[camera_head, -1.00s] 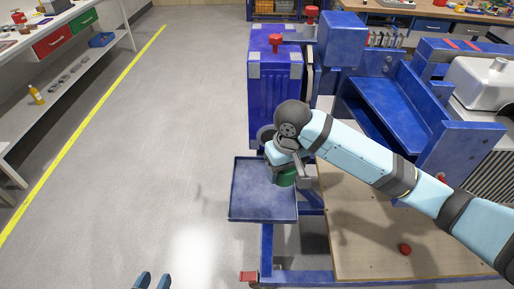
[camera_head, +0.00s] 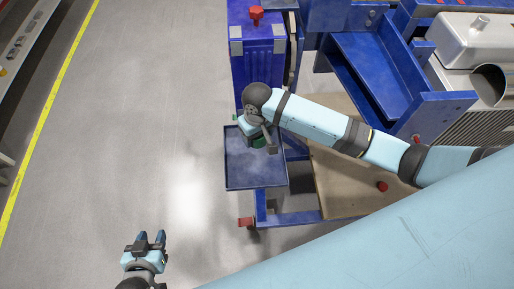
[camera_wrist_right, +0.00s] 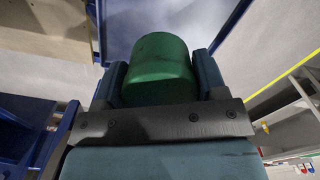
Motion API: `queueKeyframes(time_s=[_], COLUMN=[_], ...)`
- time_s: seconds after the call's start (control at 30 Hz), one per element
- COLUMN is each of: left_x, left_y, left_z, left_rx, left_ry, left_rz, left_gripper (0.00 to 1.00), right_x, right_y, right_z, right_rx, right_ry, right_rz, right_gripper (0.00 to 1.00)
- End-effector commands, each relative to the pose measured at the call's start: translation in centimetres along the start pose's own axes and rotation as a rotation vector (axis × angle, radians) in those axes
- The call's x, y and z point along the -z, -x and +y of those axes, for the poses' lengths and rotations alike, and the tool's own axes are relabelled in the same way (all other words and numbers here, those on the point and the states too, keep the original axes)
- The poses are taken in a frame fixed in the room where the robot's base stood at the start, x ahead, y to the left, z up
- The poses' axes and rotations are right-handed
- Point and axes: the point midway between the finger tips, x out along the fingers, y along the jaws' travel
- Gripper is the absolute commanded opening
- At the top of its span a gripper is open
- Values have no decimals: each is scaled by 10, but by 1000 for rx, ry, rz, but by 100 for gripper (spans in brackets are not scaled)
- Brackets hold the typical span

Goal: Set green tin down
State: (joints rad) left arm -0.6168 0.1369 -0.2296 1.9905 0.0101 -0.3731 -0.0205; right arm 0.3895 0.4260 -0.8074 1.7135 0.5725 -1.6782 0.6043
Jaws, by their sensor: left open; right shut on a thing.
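The green tin (camera_wrist_right: 157,68) sits between the two fingers of my right gripper (camera_wrist_right: 160,82) in the right wrist view. In the head view, the tin (camera_head: 257,141) shows only in part below the right gripper (camera_head: 258,138), over the back of a blue tray (camera_head: 250,173). The gripper is shut on the tin. I cannot tell whether the tin touches the tray. My left gripper (camera_head: 151,240) is open and empty over the floor, in front and to the left of the tray.
A blue ribbed box (camera_head: 258,65) with a red knob (camera_head: 256,14) stands behind the tray. A wooden board (camera_head: 340,185) with a red knob (camera_head: 382,186) lies right of it. The floor (camera_head: 130,120) at left is clear.

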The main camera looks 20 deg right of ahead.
Motion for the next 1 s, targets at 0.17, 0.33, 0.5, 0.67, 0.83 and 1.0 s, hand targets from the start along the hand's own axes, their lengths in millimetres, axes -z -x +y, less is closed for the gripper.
queueKeyframes(time_s=[0.17,0.33,0.5,0.67,0.83,1.0], left_x=[1,1,1,2,2,2], left_y=[1,1,1,1,1,1], left_z=[0,0,0,0,0,0], left_rx=[1,1,1,1,1,1], left_ry=[0,0,0,0,0,0], left_rz=[0,0,0,0,0,1], left_gripper=[43,43,43,43,43,43], right_x=[0,0,0,0,0,0], right_y=[-39,-54,-70,-91,-92,-94], right_z=[0,0,0,0,0,0], right_rx=[-1,0,-1,0,0,0], right_ry=[0,0,-1,0,1,0], right_rz=[-1,1,0,0,2,1], right_gripper=[37,37,37,37,37,37])
